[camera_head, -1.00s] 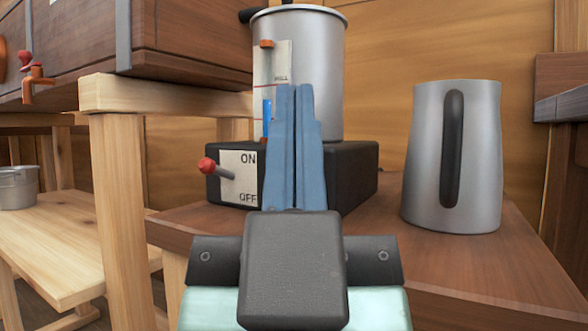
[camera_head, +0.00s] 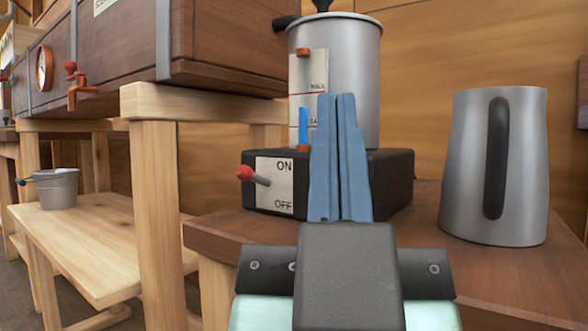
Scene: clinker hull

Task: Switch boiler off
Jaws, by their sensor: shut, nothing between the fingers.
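The boiler is a silver metal pot (camera_head: 358,80) on a black base box (camera_head: 393,180), on a brown wooden table. The base's front has a white plate (camera_head: 277,200) marked ON at the top and OFF at the bottom. A switch lever with a red knob (camera_head: 244,173) sticks out from the plate to the left, between the two words, nearer ON in the picture. My gripper (camera_head: 338,98) has its blue fingers shut and empty, pointing up in front of the boiler. It is right of the lever, apart from it, and hides part of the base and pot.
A silver jug (camera_head: 520,170) with a black handle stands on the table (camera_head: 418,245) at the right. A wooden post (camera_head: 160,225) rises left of the table. A low bench (camera_head: 95,245) holds a small metal pot (camera_head: 57,190). A wooden trough (camera_head: 225,42) with orange taps overhangs the upper left.

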